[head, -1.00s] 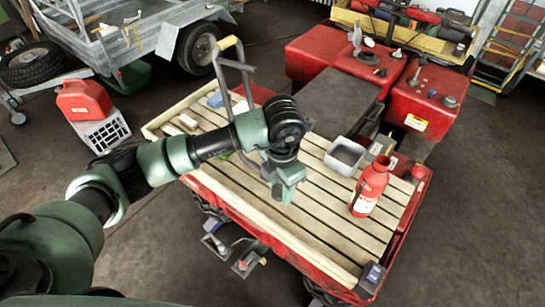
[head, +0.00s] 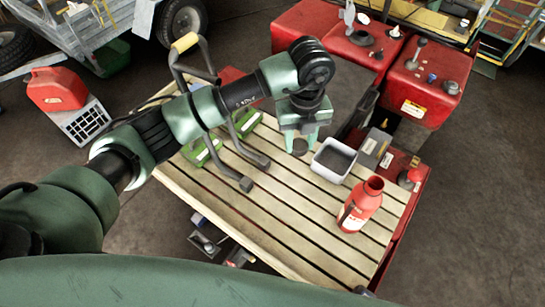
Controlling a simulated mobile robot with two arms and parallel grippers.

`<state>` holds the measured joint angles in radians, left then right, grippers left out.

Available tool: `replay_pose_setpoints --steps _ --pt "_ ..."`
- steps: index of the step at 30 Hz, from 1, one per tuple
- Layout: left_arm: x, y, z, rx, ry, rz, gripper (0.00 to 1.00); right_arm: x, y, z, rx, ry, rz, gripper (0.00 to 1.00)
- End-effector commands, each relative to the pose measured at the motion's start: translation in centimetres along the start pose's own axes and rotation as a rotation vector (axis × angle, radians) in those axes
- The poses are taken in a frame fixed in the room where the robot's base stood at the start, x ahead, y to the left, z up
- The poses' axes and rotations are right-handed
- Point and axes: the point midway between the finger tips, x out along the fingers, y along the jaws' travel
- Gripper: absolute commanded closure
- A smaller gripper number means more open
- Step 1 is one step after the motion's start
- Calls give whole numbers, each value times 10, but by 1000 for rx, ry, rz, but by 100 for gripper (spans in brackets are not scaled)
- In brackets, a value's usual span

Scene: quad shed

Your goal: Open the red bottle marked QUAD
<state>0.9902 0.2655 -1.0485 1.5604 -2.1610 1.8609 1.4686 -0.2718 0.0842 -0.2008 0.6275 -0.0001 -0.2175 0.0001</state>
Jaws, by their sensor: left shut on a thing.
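The red bottle (head: 360,207) stands upright on the right part of a slatted wooden deck (head: 262,213). It has a pale label whose lettering is too small to read here. Its neck shows a round red rim with a darker middle, and no separate cap shows on it. My left gripper (head: 300,146) is to the left of the bottle and farther back, apart from it. It is shut on a small dark round thing (head: 299,147) that looks like a cap. My right gripper is not in view.
A grey open bin (head: 334,160) stands between my left gripper and the bottle. A bent bar with a yellow grip (head: 184,42) and green items (head: 204,152) are at the deck's left. Red tanks (head: 427,80) stand behind. The front deck slats are clear.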

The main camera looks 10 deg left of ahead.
Motion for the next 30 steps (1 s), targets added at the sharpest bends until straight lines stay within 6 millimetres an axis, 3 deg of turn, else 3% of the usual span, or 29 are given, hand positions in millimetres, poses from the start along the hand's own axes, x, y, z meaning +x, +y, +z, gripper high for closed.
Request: replay_pose_setpoints --steps 4,9,12,16,23,30 --pt "37 1 -2 -1 7 5 100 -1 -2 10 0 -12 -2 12" --pt "83 2 -2 0 6 5 100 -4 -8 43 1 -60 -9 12" --pt "118 1 -1 1 2 2 100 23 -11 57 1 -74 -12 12" --pt "141 0 -1 2 2 1 100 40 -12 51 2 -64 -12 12" --pt "154 0 -1 2 1 1 100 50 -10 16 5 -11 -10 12" --pt "191 0 -1 2 2 0 100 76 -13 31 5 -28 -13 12"
